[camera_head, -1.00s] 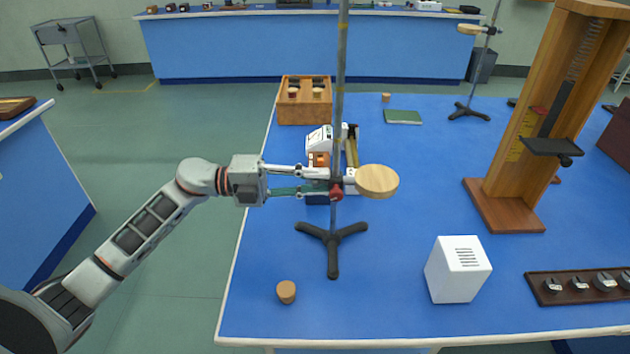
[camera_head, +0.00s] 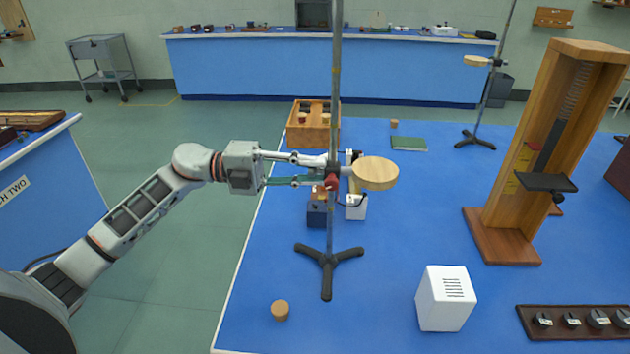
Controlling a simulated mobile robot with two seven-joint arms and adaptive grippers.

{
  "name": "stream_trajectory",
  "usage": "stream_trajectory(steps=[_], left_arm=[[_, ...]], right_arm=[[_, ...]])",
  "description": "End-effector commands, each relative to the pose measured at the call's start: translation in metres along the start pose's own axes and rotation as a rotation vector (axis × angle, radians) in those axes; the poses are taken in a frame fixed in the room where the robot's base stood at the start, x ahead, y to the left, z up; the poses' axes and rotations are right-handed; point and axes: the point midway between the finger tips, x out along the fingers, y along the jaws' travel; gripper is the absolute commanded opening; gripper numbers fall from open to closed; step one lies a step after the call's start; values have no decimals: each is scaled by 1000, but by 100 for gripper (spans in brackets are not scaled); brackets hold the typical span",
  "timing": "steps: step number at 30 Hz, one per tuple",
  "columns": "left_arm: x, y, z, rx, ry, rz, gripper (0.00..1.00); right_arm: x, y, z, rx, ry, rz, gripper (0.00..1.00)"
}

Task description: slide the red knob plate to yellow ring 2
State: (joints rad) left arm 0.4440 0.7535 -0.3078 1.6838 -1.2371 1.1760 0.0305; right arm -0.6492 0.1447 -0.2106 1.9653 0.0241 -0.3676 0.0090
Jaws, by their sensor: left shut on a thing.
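The red knob plate is a round pale wooden disc (camera_head: 375,173) on a clamp with a red knob (camera_head: 331,181). It sits partway up a grey upright rod (camera_head: 337,70) with a black three-legged foot (camera_head: 327,260). My left gripper (camera_head: 328,170) reaches in from the left, level with the plate, and is shut on its clamp beside the rod. The fingers partly hide the clamp. The yellow rings on the rod are too small to tell apart by number. My right gripper is not in view.
A white box (camera_head: 445,298) and a cork (camera_head: 280,310) stand at the front of the blue bench. Small instruments (camera_head: 317,213) stand behind the rod, with a wooden box (camera_head: 313,133) farther back. A tall wooden frame (camera_head: 500,200) stands at the right. A second stand (camera_head: 475,139) is behind.

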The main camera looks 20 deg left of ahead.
Motion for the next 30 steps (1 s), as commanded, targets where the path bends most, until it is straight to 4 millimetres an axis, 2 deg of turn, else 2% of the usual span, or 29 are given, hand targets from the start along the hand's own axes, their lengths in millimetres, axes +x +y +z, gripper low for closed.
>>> stream_trajectory(steps=[11, 12, 13, 23, 26, 30], left_arm=[[0, -2, -1, -5, 3, 1, 0], [0, -2, -1, -5, 3, 2, 31], [0, -1, -1, -5, 3, 2, 33], [-1, -1, -1, -4, 2, 2, 33], [-7, 0, 0, -5, 1, 4, 33], [-28, 0, 0, -5, -1, 6, 33]], right_arm=[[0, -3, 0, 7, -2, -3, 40], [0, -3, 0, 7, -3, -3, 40], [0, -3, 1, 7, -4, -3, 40], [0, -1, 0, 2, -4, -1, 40], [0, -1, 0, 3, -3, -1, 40], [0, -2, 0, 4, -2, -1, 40]])
